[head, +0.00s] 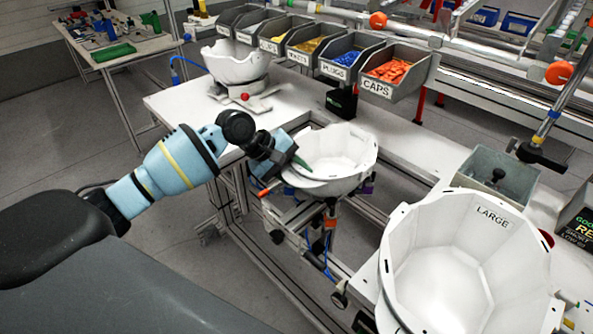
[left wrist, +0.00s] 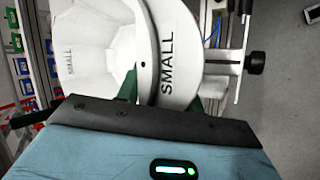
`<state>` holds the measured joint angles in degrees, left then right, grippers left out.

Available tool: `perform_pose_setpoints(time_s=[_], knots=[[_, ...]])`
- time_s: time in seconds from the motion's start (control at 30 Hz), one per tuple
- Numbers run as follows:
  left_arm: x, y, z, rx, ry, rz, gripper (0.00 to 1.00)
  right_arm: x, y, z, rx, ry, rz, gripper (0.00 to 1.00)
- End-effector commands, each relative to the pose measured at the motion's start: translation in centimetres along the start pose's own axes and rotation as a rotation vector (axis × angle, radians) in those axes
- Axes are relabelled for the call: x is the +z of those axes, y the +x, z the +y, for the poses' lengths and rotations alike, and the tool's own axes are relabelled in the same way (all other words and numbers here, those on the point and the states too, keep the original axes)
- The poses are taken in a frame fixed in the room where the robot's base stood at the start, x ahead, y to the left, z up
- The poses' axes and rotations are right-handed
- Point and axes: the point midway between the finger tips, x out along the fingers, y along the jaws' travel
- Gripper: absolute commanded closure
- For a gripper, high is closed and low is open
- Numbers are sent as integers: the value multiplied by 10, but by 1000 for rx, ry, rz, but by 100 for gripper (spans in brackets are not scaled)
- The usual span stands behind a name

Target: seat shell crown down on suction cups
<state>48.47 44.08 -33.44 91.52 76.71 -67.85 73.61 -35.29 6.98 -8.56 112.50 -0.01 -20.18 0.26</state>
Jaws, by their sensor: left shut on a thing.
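A white faceted shell (head: 345,148) sits open side up, crown down, over a fixture (head: 300,212) at the bench's front edge. My left gripper (head: 296,160) reaches in from the left and is shut on the shell's near-left rim. In the left wrist view the shell (left wrist: 105,45) fills the upper left, with "SMALL" on its rim and green fingers (left wrist: 160,92) at the wall. The suction cups are hidden under the shell, so I cannot tell whether it touches them. My right gripper is not in view.
A larger shell marked "LARGE" (head: 465,265) stands at the front right. Another white shell (head: 236,62) sits on a stand at the back left. Labelled bins, including caps (head: 390,72), line the bench's back. Bare bench (head: 185,108) shows at the left.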

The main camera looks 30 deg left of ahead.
Motion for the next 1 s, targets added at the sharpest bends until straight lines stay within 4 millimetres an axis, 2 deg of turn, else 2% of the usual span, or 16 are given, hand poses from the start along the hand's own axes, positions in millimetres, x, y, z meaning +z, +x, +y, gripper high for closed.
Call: perform_pose_setpoints(time_s=[0.1,0.13,0.3,0.67,1.0], knots=[[0,-1,2,4,1,1,100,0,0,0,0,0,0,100],[0,-1,2,4,1,1,62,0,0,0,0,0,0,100],[0,-1,1,3,1,1,40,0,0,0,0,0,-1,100],[0,-4,-1,-2,-1,1,38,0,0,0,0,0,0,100],[-1,-55,1,2,1,4,38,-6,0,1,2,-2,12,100]])
